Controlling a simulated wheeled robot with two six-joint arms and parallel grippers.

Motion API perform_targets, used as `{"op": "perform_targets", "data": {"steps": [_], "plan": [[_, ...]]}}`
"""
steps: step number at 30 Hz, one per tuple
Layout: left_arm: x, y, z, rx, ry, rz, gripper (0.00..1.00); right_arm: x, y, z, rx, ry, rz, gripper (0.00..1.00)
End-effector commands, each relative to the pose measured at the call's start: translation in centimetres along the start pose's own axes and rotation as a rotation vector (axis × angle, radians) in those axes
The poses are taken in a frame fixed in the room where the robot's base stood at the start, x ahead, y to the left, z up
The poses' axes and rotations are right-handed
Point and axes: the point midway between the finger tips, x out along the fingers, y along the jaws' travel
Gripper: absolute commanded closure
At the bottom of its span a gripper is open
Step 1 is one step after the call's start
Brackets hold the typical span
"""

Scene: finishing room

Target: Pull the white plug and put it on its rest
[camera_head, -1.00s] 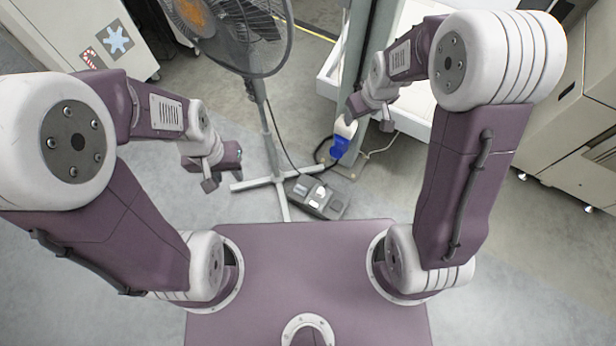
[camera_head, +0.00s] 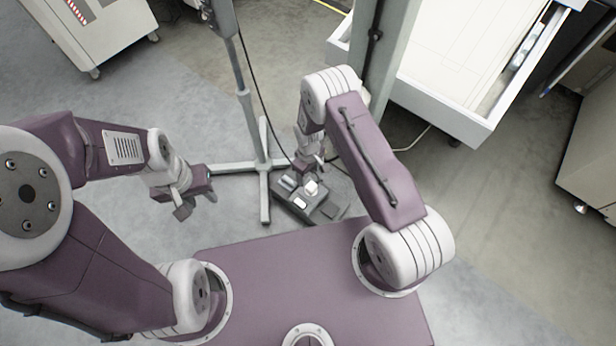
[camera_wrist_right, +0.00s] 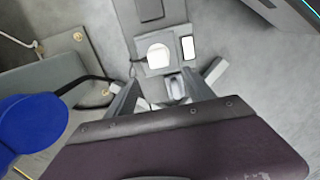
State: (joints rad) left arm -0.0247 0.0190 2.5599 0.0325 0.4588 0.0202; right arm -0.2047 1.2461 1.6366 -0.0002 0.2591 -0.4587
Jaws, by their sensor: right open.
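The white plug (camera_wrist_right: 158,55) sits on a grey socket box on the floor, with a dark cable leading off to the left. In the head view the box (camera_head: 322,208) is just beyond my base, and the plug (camera_head: 311,187) shows as a small white block on it. My right gripper (camera_head: 309,165) hangs over the box. In the right wrist view its fingers (camera_wrist_right: 170,88) are spread and empty, with the plug beyond them, apart from both. My left gripper (camera_head: 197,204) hangs empty over bare floor at the left; its fingers look apart. I cannot identify the plug's rest.
A blue object (camera_wrist_right: 32,130) is at the left of the right wrist view. The stand's pale feet (camera_head: 230,168) and pole are beside the box. A green-grey post (camera_head: 384,50) and a white tray (camera_head: 470,122) stand behind.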

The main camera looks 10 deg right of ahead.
Motion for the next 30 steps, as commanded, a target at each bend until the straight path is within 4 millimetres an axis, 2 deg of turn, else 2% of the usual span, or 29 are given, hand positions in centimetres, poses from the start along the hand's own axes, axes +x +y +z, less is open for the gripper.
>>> {"op": "perform_targets", "data": {"steps": [5, 16, 19, 25, 26, 30], "plan": [[1.0, 0.0, 0.1, 0.000, 0.000, 0.000, 0.64, 1.4, 0.0, 0.1, 0.001, -0.001, -0.001, 0.38], [5.8, -0.1, 0.6, 0.000, 0.000, 0.000, 0.64, 8.5, 0.0, 0.0, 0.001, 0.000, 0.000, 0.38], [6.1, -0.1, 0.6, 0.000, 0.000, 0.000, 0.64, 9.1, 0.0, 0.0, 0.001, 0.000, 0.000, 0.38], [5.9, -0.1, 0.6, 0.000, 0.000, 0.000, 0.64, 8.9, 0.0, 0.0, 0.001, 0.000, 0.000, 0.38], [5.9, -0.1, 0.6, 0.000, 0.000, 0.000, 0.64, 8.9, 0.0, 0.0, 0.001, -0.001, 0.000, 0.41], [5.9, -0.1, 0.6, 0.000, 0.000, 0.000, 0.64, 8.9, 0.0, 0.0, 0.001, -0.001, 0.000, 0.80]]}}
